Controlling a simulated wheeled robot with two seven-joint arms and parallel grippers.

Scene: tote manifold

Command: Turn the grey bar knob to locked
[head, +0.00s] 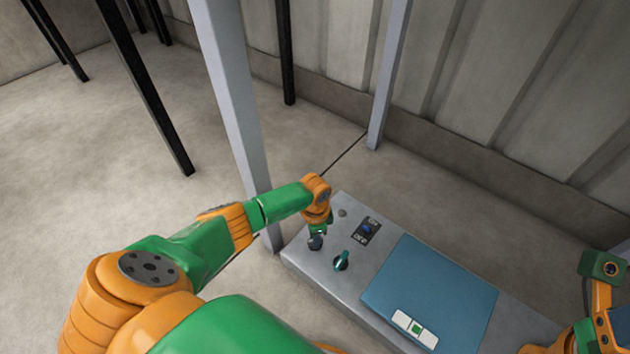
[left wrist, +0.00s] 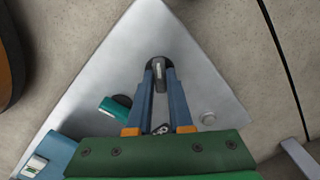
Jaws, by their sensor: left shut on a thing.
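The grey bar knob (left wrist: 160,74) has a dark round base and sits near the corner of a grey panel box (head: 300,253). In the head view the knob (head: 315,243) is partly hidden under my left gripper (head: 318,233). In the left wrist view the two blue fingers of my left gripper (left wrist: 160,80) are shut on the bar, one on each side. The bar points roughly along the fingers in that view. I see no readable locked mark beside the knob. Of my right arm only links show at the right edge; its fingers do not show.
A green knob (head: 341,261) stands close beside the grey one. A switch plate (head: 367,231) and a small round button (head: 342,212) are near. A grey post (head: 235,110) stands left of the box.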

